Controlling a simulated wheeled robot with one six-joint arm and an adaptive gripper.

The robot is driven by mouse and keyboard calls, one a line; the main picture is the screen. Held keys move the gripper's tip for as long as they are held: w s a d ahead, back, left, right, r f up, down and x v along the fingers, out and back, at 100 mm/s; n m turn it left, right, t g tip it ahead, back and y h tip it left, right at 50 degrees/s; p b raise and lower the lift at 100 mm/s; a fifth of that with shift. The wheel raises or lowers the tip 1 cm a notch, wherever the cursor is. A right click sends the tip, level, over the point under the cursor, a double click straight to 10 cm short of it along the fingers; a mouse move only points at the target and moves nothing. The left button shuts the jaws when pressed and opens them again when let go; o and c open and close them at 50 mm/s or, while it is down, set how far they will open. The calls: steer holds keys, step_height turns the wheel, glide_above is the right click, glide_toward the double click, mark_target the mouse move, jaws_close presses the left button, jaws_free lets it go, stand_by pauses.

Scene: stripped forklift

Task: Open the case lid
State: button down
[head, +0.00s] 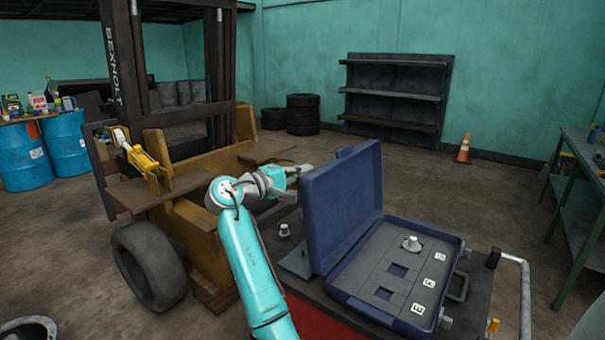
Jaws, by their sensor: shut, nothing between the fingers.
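The blue case lid (342,210) stands raised, roughly upright, along the left side of the case base (385,318). The case interior faces up, with a grey insert holding dark square recesses and several white labels. A metal knob-shaped part (411,243) sits in the insert's far part. My gripper (302,171) is shut and empty, to the left of the lid near its upper far part. It is small in the picture, and I cannot tell whether it touches the lid.
The case rests on a dark-topped cart (465,310) with a metal handle (524,290). Another metal part (284,231) stands on the cart left of the lid. The yellow forklift (190,225) is close on the left. A green workbench (585,175) stands at right, with open floor between.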

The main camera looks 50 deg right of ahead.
steer(key=w+a, duration=0.2)
steer(key=a, duration=0.8)
